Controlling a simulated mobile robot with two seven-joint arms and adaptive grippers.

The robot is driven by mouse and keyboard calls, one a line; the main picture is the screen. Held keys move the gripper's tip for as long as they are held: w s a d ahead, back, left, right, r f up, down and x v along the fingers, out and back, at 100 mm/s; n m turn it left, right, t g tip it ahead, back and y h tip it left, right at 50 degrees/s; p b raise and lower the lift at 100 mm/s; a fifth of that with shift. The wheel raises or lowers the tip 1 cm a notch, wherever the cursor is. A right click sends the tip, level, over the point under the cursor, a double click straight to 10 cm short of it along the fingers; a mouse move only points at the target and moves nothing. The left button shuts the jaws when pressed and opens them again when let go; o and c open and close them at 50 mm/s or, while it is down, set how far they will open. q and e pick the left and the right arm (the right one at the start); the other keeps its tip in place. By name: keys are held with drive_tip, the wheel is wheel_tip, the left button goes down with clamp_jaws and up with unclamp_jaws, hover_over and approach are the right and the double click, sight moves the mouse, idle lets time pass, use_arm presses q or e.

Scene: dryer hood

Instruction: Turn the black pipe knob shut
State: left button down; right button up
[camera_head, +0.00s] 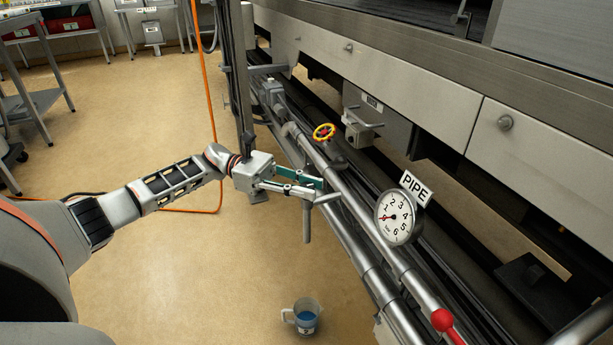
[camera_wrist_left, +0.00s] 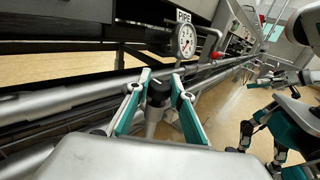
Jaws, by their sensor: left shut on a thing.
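The black knob (camera_wrist_left: 158,92) shows in the left wrist view, on top of a short grey pipe stub, between the two teal-padded fingers of my left gripper (camera_wrist_left: 158,87). In the head view my left gripper (camera_head: 316,191) reaches in from the left and is shut at the pipe branch (camera_head: 307,222). The fingers hide the knob there. A round gauge (camera_head: 395,217) under a PIPE sign (camera_head: 416,188) is right of the gripper, its red needle pointing left. Parts of my right arm seem to show at the right of the wrist view; its jaw state is unclear.
A red ball handle (camera_head: 442,320) is at the lower right. A jug with blue liquid (camera_head: 305,316) stands on the floor. An orange cable (camera_head: 205,75) hangs behind my left arm. Long pipes run beside the machine.

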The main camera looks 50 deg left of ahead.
use_arm(q)
drive_tip(key=c, duration=1.8)
unclamp_jaws()
drive_tip(key=shift+d, duration=0.1)
drive_tip(key=shift+o, duration=0.2)
drive_tip(key=v, duration=1.2)
